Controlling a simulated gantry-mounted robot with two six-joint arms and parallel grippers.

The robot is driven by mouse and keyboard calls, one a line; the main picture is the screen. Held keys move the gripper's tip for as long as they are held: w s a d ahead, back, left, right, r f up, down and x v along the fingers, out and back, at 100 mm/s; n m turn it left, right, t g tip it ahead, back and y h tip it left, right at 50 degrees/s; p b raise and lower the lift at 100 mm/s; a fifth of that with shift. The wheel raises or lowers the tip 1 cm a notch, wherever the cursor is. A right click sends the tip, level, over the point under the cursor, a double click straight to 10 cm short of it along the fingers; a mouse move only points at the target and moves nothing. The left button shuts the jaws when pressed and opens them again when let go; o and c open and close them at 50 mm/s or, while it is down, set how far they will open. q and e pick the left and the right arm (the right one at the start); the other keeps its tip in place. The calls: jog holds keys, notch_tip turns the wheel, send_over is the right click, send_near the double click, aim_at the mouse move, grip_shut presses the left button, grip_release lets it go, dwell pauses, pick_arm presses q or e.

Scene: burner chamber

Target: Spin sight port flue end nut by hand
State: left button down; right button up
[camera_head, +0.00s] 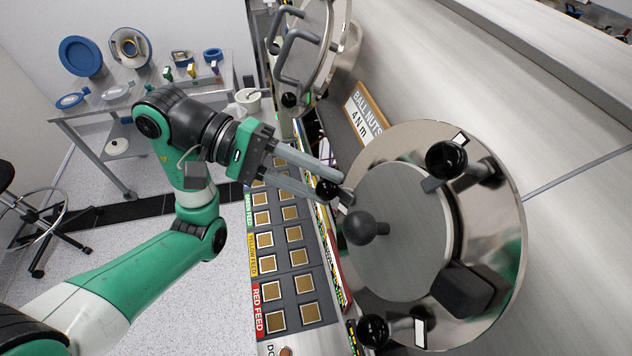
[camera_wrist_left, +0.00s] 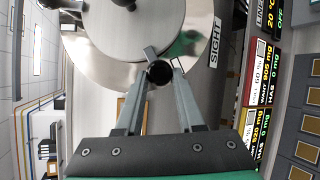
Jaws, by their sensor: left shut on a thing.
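The sight port is a round polished flange (camera_head: 505,225) with a grey disc door (camera_head: 400,265) at right in the head view. A "SIGHT" label (camera_wrist_left: 215,42) is beside it in the left wrist view. My left gripper (camera_head: 332,188) is shut on a black ball nut (camera_head: 326,190) at the flange's left edge; this nut also shows between the fingertips in the left wrist view (camera_wrist_left: 159,72). Another ball nut (camera_head: 446,158) is at the upper right, and one more (camera_head: 373,331) at the bottom. My right gripper is not in view.
A black ball knob (camera_head: 360,228) and a black block (camera_head: 465,290) stick out from the port. A "BALL NUTS 4 Nm" sign (camera_head: 362,112) and a second round door with grey handles (camera_head: 300,45) are above. A panel of square pads (camera_head: 285,235) runs below my left gripper.

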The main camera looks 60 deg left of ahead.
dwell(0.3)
pick_arm(q)
jog(key=c, duration=0.5)
grip_release()
jog(key=shift+s, duration=0.1)
jog(key=v, duration=1.1)
jog(key=shift+s+a+r, duration=0.1)
jog(key=shift+a, duration=0.15)
